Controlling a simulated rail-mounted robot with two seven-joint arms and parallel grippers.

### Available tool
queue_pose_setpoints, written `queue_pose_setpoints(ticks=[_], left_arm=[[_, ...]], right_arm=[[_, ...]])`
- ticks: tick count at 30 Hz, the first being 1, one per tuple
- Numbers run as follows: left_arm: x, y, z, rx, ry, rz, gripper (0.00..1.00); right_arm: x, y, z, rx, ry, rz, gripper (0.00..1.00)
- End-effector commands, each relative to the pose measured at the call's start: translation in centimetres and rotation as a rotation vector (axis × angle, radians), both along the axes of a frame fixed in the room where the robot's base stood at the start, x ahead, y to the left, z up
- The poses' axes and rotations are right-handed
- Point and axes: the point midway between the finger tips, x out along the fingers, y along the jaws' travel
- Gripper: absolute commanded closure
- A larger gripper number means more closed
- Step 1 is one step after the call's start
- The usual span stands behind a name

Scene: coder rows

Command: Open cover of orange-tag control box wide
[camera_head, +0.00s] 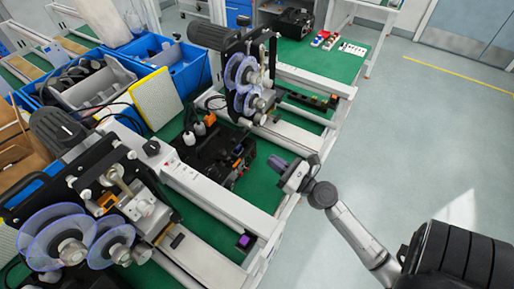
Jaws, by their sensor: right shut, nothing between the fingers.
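A dark box-like unit (212,152) with small orange parts on its right side sits on the green table between two label machines. It may be the orange-tag control box, but its tag and its cover cannot be made out clearly. My right gripper (278,164) is shut and empty. It is to the right of the dark unit, apart from it in the picture, near the table's front edge. My right arm reaches in from the lower right. My left gripper is not in view.
Machines with clear reels stand at the lower left (68,240) and upper middle (246,80). A small purple-topped block (245,241) lies near the white table frame (215,195). Blue bins (180,68) stand behind. Open grey floor (400,130) lies to the right.

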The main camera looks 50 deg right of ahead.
Motion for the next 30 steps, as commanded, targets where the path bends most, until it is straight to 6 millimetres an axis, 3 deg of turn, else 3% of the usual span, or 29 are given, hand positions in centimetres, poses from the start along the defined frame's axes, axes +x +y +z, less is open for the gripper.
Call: queue_pose_setpoints(ticks=[5,21,30], left_arm=[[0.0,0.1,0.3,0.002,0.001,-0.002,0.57],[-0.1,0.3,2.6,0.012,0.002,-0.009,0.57],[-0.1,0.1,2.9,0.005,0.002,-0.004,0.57]], right_arm=[[0.0,2.0,-0.2,0.039,0.009,0.064,1.00],[7.6,2.8,1.3,0.038,0.009,0.062,1.00],[9.0,2.9,1.4,0.039,0.011,0.061,1.00]])
